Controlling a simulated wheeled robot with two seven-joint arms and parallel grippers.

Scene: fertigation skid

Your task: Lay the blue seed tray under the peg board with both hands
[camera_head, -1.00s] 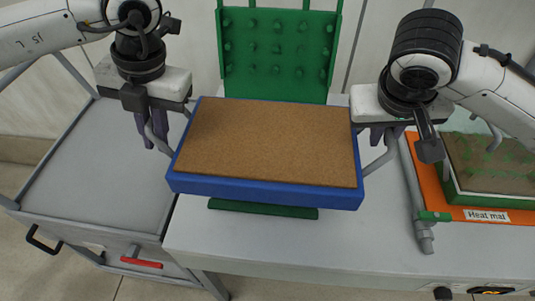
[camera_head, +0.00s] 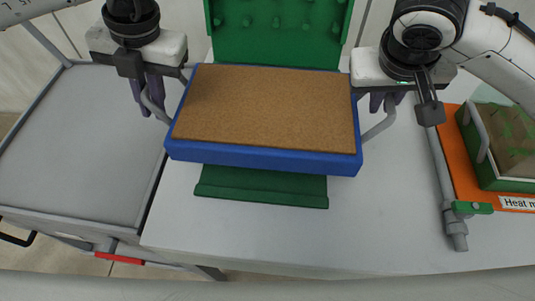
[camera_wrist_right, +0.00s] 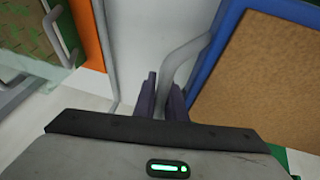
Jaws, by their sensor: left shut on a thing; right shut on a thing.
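The blue seed tray (camera_head: 262,160), filled with brown soil, is held up in front of the green peg board (camera_head: 275,45). It hides part of the board's base (camera_head: 262,188), which shows below its near edge. My left gripper (camera_head: 152,100) is shut on the bent grey handle at the tray's left side. My right gripper (camera_head: 382,102) is shut on the handle at the right side. The right wrist view shows the right fingers (camera_wrist_right: 162,98) at the grey handle, with the blue rim (camera_wrist_right: 215,55) beside them. The tray looks roughly level; its height over the table cannot be told.
A white table (camera_head: 300,240) lies below, clear in front. At right, an orange heat mat (camera_head: 462,170) carries a green-framed tray (camera_head: 500,180); a grey pipe (camera_head: 445,190) runs along the mat's left. A grey cart (camera_head: 75,145) stands at left.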

